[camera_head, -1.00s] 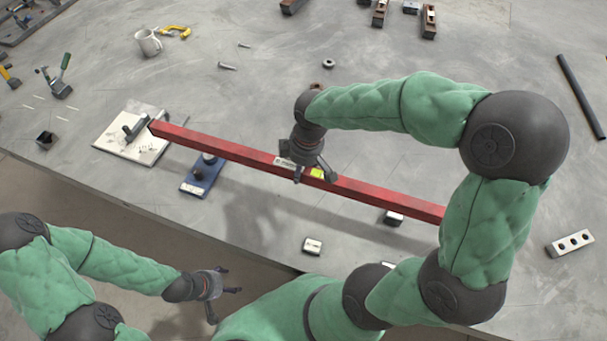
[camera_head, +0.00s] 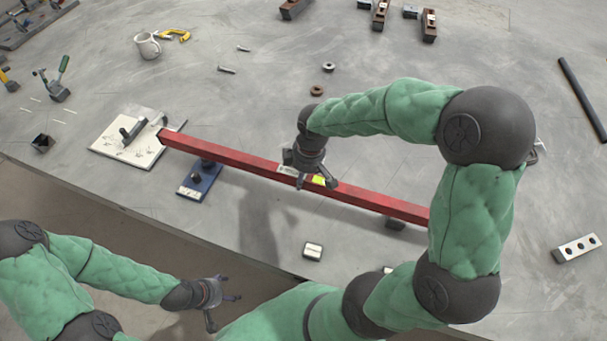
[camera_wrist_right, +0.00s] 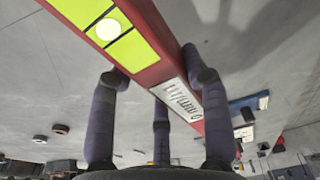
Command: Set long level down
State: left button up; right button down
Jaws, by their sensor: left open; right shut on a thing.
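The long level (camera_head: 235,159) is a red bar with a yellow-green vial window and a white label, lying slantwise across the head view. My right gripper (camera_head: 318,184) is shut on it near its middle; in the right wrist view the fingers (camera_wrist_right: 160,88) straddle the red level (camera_wrist_right: 160,65). The level's left end is over the edge of a white board, and its right end is partly behind my right arm. A blue block (camera_head: 199,180) is under its left part, a dark block (camera_head: 394,224) under its right part. Contact with them is unclear. My left gripper (camera_head: 226,306) is open and empty, off the table's front edge.
The white board (camera_head: 110,149) carries a dark handled tool. A small metal block (camera_head: 313,251) lies in front of the level, and a block with holes (camera_head: 576,248) at the right. A mug (camera_head: 147,45), bolts and washers lie behind. The grey table between is mostly clear.

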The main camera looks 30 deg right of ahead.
jog(key=shift+f+b, duration=0.35)
jog(key=shift+f, duration=0.2)
jog(key=c, duration=0.6)
grip_release()
jog(key=r+p, duration=0.1)
jog(key=r, duration=0.3)
jog(key=r+p, duration=0.2)
jog(key=r, duration=0.2)
jog(key=s+r+p, duration=0.1)
jog(key=r, duration=0.3)
jog(key=shift+d+p, duration=0.3)
jog(key=shift+d, duration=0.05)
jog(key=shift+s+r, duration=0.1)
jog(key=shift+r, duration=0.45)
jog(key=shift+d, duration=0.1)
